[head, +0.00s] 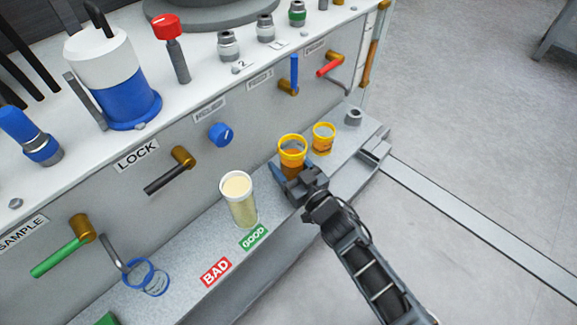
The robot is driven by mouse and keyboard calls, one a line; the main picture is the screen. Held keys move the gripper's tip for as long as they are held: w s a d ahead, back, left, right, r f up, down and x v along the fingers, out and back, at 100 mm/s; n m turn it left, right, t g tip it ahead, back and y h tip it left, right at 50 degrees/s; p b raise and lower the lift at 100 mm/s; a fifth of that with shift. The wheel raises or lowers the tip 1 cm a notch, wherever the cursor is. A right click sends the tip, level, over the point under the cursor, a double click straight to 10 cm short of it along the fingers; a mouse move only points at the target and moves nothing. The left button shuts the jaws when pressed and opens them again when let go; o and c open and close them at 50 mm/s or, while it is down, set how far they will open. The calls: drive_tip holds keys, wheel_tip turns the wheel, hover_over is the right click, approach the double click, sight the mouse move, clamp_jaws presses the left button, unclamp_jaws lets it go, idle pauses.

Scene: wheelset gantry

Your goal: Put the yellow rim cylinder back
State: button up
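The yellow rim cylinder (292,146) holds orange-brown contents and stands upright at the back right part of the front ledge. My gripper (291,176) is at its lower front side, with a blue fingertip showing to its left. The other fingertip is hidden or too dark to make out, so I cannot tell whether the fingers are closed on the cylinder. A second, smaller yellow-rimmed cup (323,138) stands just behind and to the right, apart from it. I cannot see whether the cylinder's base touches the ledge.
A white-rimmed cylinder (239,200) with pale yellow contents stands left of my gripper, behind the green GOOD label (254,238). A red BAD label (216,272) and a clear blue-rimmed vessel (139,274) lie further left. Levers (168,172) stick out from the panel. Open floor is right.

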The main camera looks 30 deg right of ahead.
drive_tip(key=shift+r, duration=0.1)
drive_tip(key=o, duration=1.3)
drive_tip(key=shift+r, duration=0.1)
drive_tip(key=s, duration=0.4)
drive_tip(key=s+p, duration=0.1)
drive_tip(key=s, duration=0.3)
drive_tip(key=s+d+p, duration=0.1)
drive_tip(key=s, duration=0.3)
